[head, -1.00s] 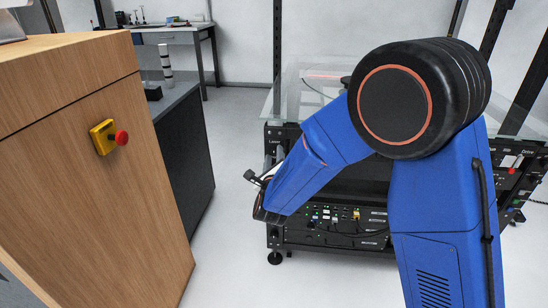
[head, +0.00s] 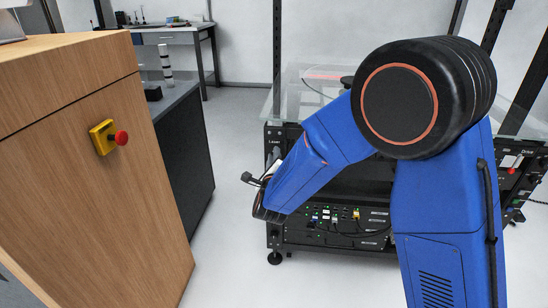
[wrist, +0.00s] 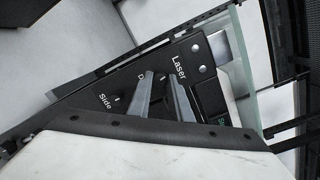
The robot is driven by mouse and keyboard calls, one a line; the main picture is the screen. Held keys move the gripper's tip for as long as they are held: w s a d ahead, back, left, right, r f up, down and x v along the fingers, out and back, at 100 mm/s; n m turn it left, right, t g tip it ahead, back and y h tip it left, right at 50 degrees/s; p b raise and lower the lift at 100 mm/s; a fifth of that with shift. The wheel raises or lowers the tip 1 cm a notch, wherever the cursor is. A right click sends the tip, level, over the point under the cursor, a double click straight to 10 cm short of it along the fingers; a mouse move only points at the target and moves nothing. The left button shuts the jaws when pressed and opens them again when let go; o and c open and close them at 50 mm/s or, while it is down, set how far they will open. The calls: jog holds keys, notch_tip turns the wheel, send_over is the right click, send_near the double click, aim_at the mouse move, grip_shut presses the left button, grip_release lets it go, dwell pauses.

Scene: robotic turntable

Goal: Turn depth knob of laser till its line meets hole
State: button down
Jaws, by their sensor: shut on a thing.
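The laser panel (wrist: 130,83) is a dark panel marked "Laser", "Side" and a label starting with "D" that is partly hidden. In the wrist view the two grey fingers of my gripper (wrist: 161,76) are at the "D" label, a little apart, shut on the depth knob, which they mostly hide. The side knob (wrist: 117,98) is to their left and free. In the head view the laser panel (head: 274,141) is at the rack's upper left, with my blue arm hiding the fingertips. A red laser line (head: 322,76) shows faintly through the glass. I cannot make out the hole.
A glass sheet (head: 300,95) covers the top of the rack. Lit controls and cables (head: 335,217) are on the lower rack front. A wooden cabinet (head: 90,200) with a red emergency button (head: 122,138) stands at left. White floor (head: 225,245) is clear between cabinet and rack.

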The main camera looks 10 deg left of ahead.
jog(key=n+h, duration=0.1)
jog(key=n, duration=0.7)
jog(key=n+h, duration=0.1)
jog(key=n, duration=0.7)
jog(key=n+h, duration=0.1)
jog(key=n, duration=0.8)
jog(key=shift+a, duration=0.35)
jog(key=shift+n, duration=0.3)
jog(key=c, duration=1.6)
grip_release()
jog(key=shift+s, duration=0.1)
jog(key=s, duration=1.1)
jog(key=s+a+r, duration=0.1)
jog(key=s, duration=0.5)
jog(key=shift+s, duration=0.15)
